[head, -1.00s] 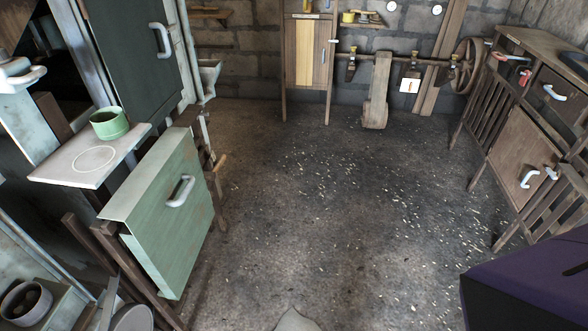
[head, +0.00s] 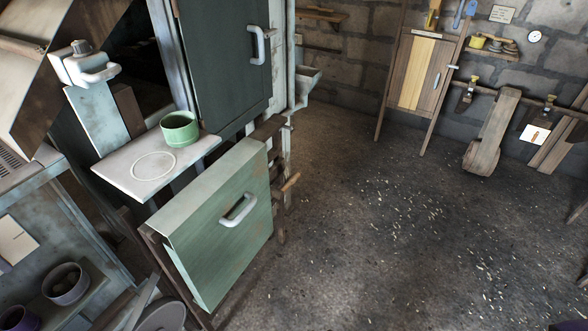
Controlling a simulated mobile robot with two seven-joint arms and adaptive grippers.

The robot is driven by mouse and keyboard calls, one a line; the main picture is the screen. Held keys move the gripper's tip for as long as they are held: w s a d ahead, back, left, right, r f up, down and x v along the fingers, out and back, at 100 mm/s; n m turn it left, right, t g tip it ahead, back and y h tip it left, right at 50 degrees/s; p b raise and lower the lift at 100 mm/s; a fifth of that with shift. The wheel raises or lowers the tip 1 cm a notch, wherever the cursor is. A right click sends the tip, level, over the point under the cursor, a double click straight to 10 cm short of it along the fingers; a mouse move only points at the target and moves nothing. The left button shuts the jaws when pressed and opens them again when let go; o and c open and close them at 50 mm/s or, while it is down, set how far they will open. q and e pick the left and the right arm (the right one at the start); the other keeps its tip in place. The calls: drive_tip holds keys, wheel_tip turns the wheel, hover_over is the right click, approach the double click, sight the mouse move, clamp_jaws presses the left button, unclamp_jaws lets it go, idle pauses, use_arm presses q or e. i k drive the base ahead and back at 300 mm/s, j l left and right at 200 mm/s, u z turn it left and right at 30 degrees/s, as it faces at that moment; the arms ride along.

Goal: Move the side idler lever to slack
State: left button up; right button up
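A short orange-brown wooden handle (head: 291,182) sticks out at the right side of the machine, beside the green panel (head: 222,225). It may be the side idler lever; I cannot tell for sure, nor read its setting. Its mounting is partly hidden behind the panel. No belt or idler wheel is clearly visible near it. Neither of my grippers is in view.
The machine fills the left, with a green cup (head: 180,129) on a pale shelf (head: 125,172) and a dark green door (head: 228,60). The floor (head: 390,240) right of it is clear apart from scattered pale bits. A wooden cabinet (head: 421,72) stands at the back wall.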

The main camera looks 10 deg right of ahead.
sight(278, 194)
drive_tip(key=i+l+u, duration=0.1)
drive_tip(key=i+l, duration=0.15)
drive_tip(key=i+l+u, duration=0.15)
drive_tip(key=l, duration=0.25)
drive_tip(key=i+l+u, duration=0.1)
drive_tip(key=i+l, duration=0.25)
drive_tip(key=i+l+u, duration=0.1)
drive_tip(key=l, duration=0.3)
drive_tip(key=i+l+u, duration=0.15)
drive_tip(key=i+l, duration=0.15)
drive_tip(key=l, duration=0.1)
